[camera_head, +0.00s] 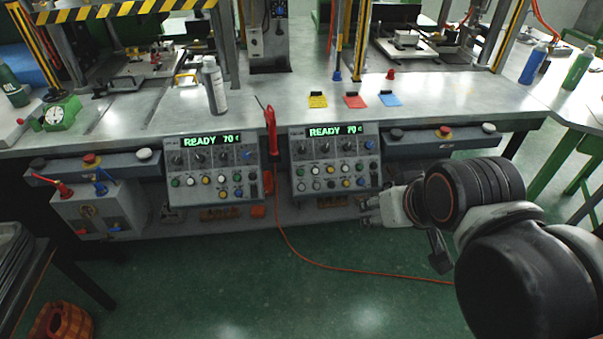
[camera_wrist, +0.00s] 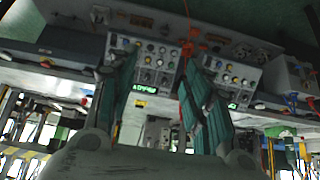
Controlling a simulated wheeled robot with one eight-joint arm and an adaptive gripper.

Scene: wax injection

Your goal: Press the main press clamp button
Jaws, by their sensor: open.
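Two grey control panels hang on the table's front, the left panel (camera_head: 212,187) and the right panel (camera_head: 335,170). Each has a green "READY 70" display, knobs and several coloured buttons. I cannot read which button is the main press clamp button. My gripper (camera_head: 366,209) is below and just right of the right panel's lower corner, pointing left. The wrist view is upside down. There my gripper (camera_wrist: 158,72) has its two dark green fingers spread with nothing between them. The right panel (camera_wrist: 150,65) and left panel (camera_wrist: 228,78) appear beyond the fingers, partly hidden by them.
Button bars, left (camera_head: 95,166) and right (camera_head: 430,143), flank the panels, each with a red button. A red-handled tool (camera_head: 271,130) hangs between the panels with an orange cable crossing the floor. A spray bottle (camera_head: 214,88) stands on the table. The floor in front is otherwise open.

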